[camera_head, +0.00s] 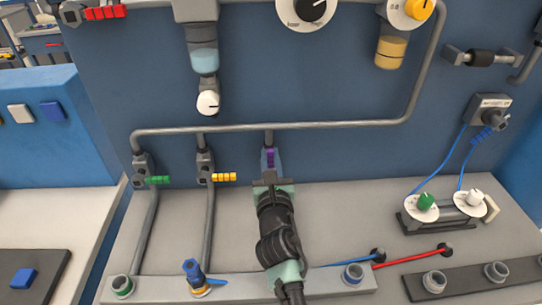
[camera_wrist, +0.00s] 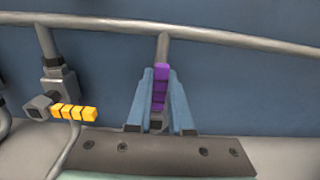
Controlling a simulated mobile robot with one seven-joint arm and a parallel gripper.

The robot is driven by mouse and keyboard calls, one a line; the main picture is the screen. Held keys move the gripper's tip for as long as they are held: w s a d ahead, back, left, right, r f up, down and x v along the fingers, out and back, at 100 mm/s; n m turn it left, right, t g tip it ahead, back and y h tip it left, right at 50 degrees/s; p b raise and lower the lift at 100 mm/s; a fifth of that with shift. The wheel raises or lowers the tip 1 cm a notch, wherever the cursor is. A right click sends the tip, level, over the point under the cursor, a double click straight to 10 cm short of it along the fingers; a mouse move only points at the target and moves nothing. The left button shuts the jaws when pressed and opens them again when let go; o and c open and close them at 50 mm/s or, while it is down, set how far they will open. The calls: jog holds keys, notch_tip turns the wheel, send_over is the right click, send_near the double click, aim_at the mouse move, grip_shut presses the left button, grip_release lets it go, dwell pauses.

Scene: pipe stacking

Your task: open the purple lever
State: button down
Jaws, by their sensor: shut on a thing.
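The purple lever (camera_wrist: 159,86) stands upright, in line with its pipe, in the wrist view. It also shows in the head view (camera_head: 270,157), just beyond my gripper. My gripper (camera_wrist: 159,78) is shut on the purple lever, with one blue finger on each side of it. In the head view my gripper (camera_head: 269,160) is at the third branch below the horizontal pipe. The valve body behind the lever is mostly hidden by the fingers and the gripper's grey plate.
The yellow lever (camera_head: 224,177) and green lever (camera_head: 157,180) stick out sideways on the pipes to the left. The horizontal pipe (camera_head: 330,125) runs above the gripper. A white dial device (camera_head: 447,210) sits at the right, and the counter between is mostly clear.

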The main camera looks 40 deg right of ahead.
jog(key=shift+a+f, duration=0.1)
jog(key=c, duration=0.8)
grip_release()
jog(key=shift+s, duration=0.1)
jog(key=shift+p+v, duration=3.65)
jog(key=shift+v, duration=2.7)
